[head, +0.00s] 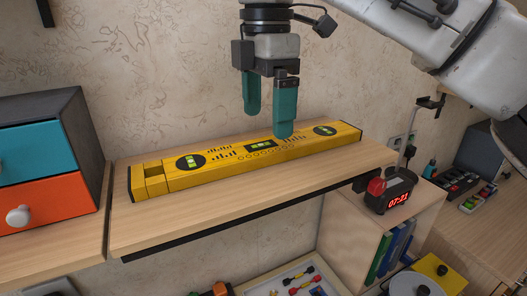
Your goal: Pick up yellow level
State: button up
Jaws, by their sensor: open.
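The yellow level (220,166) lies lengthwise on a wooden shelf (190,218) against the wall in the head view. It has round and rectangular green vials and black markings. My gripper (268,122) points down over the level, right of its middle, with its two teal fingers apart. Nothing is between the fingers. I cannot tell whether a finger touches the level.
A drawer box with blue and orange drawers (44,202) stands at the left. A red-lit digital clock (390,192) sits right of the shelf on a lower cabinet with books (385,250). The shelf's front strip is clear.

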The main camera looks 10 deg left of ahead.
aim_at(263, 145)
jog(key=shift+a+f+p, duration=0.2)
jog(key=shift+f+p, duration=0.2)
jog(key=shift+f, duration=2.2)
jog(key=c, duration=1.3)
jog(key=shift+r, duration=0.1)
jog(key=shift+c, duration=0.9)
jog(key=shift+r, duration=0.1)
